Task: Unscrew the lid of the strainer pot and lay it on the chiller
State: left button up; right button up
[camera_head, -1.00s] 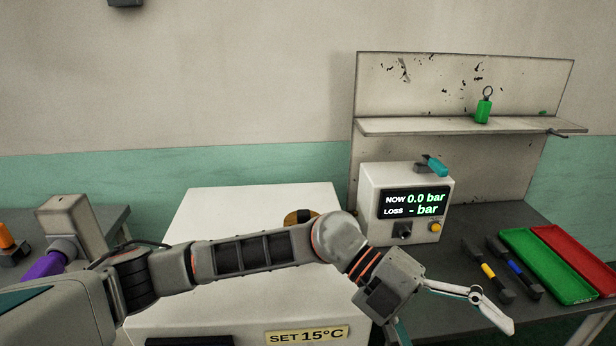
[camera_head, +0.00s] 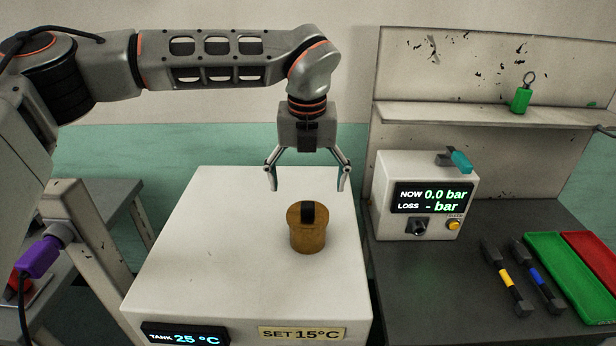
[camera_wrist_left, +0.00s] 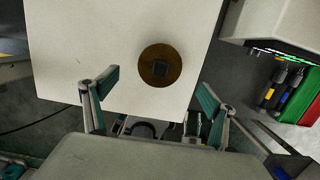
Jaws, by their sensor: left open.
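The strainer pot (camera_head: 308,237) is a brownish, round pot standing upright on top of the white chiller (camera_head: 220,260). Its lid (camera_head: 295,214) is on it, with a black upright grip in the middle. My left gripper (camera_head: 307,188) is open and empty, pointing down above and behind the pot, not touching it. In the left wrist view, the pot's round lid (camera_wrist_left: 148,68) shows from above, beyond the open fingers (camera_wrist_left: 155,92). The chiller's white top (camera_wrist_left: 80,35) also shows there. My right gripper is not in view.
A gauge box (camera_head: 428,225) stands right of the chiller on a dark bench (camera_head: 430,290). Two dark tools (camera_head: 503,278), a green tray (camera_head: 565,275) and a red tray (camera_head: 600,255) lie further right. A green tagged item (camera_head: 521,100) sits on the shelf. The chiller top left of the pot is clear.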

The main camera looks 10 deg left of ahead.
aim_at(308, 205)
pick_arm(q)
jog(key=shift+w+f+p, duration=0.15)
jog(key=shift+f, duration=1.05)
jog(key=shift+w+f+p, duration=0.2)
jog(key=shift+f, duration=0.95)
jog(key=shift+w+f+p, duration=0.15)
jog(key=shift+f, duration=1.05)
